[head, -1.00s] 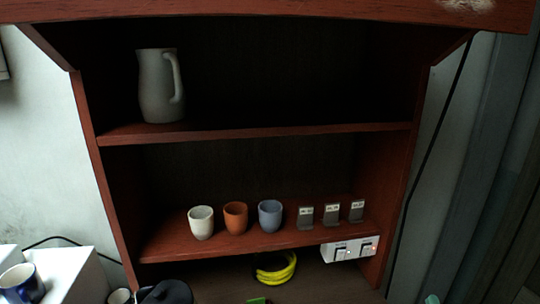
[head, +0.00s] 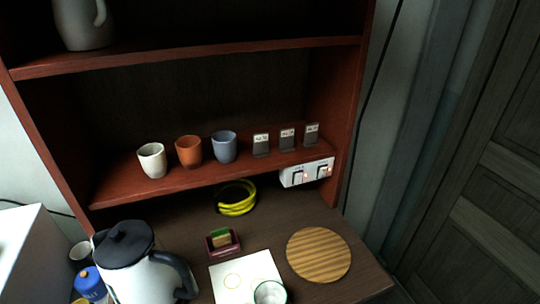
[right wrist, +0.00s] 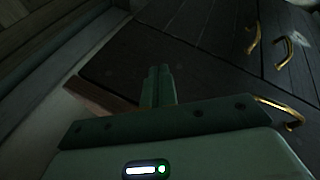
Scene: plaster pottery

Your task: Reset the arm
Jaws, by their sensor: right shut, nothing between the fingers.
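My right gripper (right wrist: 160,85) shows in the right wrist view, its fingers together with nothing between them. It points toward a dark wooden surface and touches no object that I can see. Neither arm nor gripper shows in the head view. My left gripper is out of view.
In the head view a white cup (head: 152,160), an orange cup (head: 188,151) and a blue cup (head: 224,147) stand on the lower shelf (head: 130,190). Below are a kettle (head: 135,265), a yellow coil (head: 237,208) and a round wooden board (head: 319,255). Brass handles (right wrist: 254,38) show in the wrist view.

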